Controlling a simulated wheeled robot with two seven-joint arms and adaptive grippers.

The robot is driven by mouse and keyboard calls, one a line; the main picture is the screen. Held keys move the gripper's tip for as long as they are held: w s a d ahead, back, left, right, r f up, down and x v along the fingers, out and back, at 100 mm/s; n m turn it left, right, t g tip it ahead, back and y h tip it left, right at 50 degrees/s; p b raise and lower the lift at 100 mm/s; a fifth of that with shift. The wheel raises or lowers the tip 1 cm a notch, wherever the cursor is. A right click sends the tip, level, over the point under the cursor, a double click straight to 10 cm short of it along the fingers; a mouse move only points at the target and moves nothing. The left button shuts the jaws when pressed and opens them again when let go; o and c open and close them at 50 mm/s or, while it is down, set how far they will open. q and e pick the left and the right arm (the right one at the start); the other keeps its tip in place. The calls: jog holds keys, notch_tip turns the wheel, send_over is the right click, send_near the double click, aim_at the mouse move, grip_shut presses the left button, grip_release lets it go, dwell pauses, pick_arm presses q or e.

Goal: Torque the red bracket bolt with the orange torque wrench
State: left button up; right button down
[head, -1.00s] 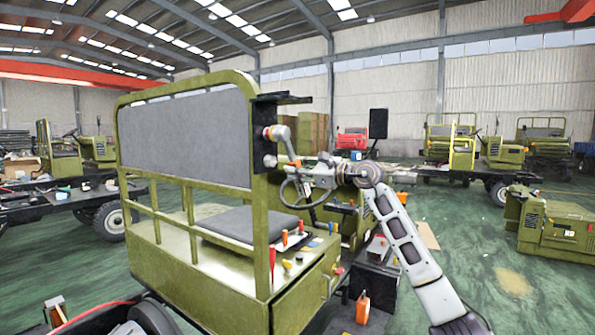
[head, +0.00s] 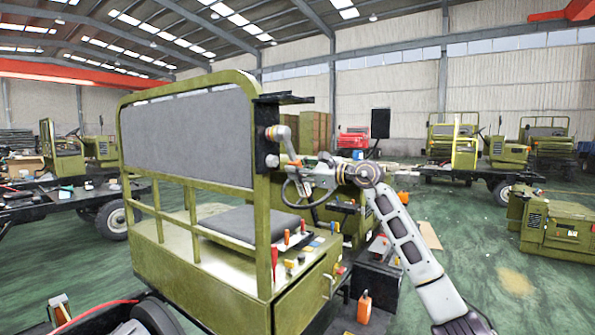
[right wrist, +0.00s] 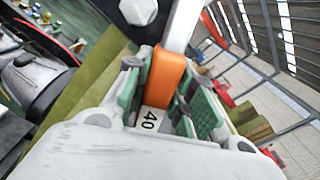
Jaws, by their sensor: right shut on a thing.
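The torque wrench's orange handle (right wrist: 166,76) is clamped between the green pads of my right gripper (right wrist: 170,100), beside a white label reading 40. Its silver shaft runs up out of the right wrist view. In the head view my right gripper (head: 293,172) is by the olive frame's right post, and the grey wrench head (head: 279,133) is against the black bracket (head: 265,146) there. The wrench head covers the upper bolt, so I cannot tell how it is seated. A silver hex bolt head (right wrist: 138,10) shows in the right wrist view. My left gripper is not in view.
The olive vehicle body (head: 215,260) with a grey seat (head: 240,222) fills the middle. Several coloured-handled tools stand on its ledge. An orange-handled item (head: 364,305) sits low at its right. Open green floor lies right of my arm.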

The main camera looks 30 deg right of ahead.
jog(key=shift+w+a+r+p, duration=0.1)
jog(key=shift+w+a+p, duration=0.15)
jog(key=shift+w, duration=0.2)
dwell(1.3)
